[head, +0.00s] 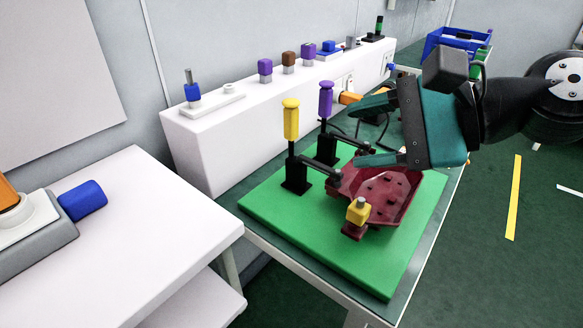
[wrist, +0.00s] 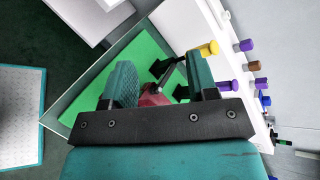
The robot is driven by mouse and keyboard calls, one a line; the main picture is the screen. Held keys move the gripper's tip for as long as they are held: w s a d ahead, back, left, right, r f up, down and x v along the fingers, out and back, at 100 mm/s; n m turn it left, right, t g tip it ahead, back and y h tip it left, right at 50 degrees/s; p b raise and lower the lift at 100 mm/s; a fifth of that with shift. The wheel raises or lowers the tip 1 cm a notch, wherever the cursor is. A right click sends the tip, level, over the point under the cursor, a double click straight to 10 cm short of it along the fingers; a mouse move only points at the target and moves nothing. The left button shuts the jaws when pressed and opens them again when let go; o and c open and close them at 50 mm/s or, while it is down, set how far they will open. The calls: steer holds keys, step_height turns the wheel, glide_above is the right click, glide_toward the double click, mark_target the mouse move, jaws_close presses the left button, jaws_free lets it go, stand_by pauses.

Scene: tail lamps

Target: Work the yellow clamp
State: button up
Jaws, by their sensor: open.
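The yellow clamp (head: 291,120) stands on the green board with its yellow handle upright and its black arm reaching to the dark red lamp part (head: 378,188). Whether the arm tip presses on it I cannot tell. A purple-handled clamp (head: 326,102) stands just behind it. My gripper (head: 362,133) is open and empty, above the board to the right of both handles. In the wrist view, the yellow handle (wrist: 205,48) lies beyond the right finger, outside the gap of my gripper (wrist: 160,78). The fingers hide part of the lamp part and clamp bases there.
The green board (head: 270,220) lies on a table. A small yellow block (head: 359,210) sits at the lamp part's near edge. A white ledge (head: 210,140) with several coloured knobs runs behind. A white table (head: 120,235) stands at left. A blue crate (head: 455,42) is at the back.

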steer(key=w+d+f+m+t+y+b, duration=0.1)
steer(key=w+d+f+m+t+b, duration=0.2)
steer(key=f+m+b, duration=0.35)
steer(key=m+t+y+p, duration=0.1)
steer(key=m+t+p, duration=0.2)
steer(key=m, duration=0.5)
glide_toward(297, 121)
steer(key=shift+n, duration=0.25)
steer(key=p+x, duration=0.1)
steer(key=x, duration=1)
steer(key=shift+w+a+f, duration=0.1)
steer(key=shift+a, duration=0.05)
jaws_close()
steer(key=shift+p, duration=0.3)
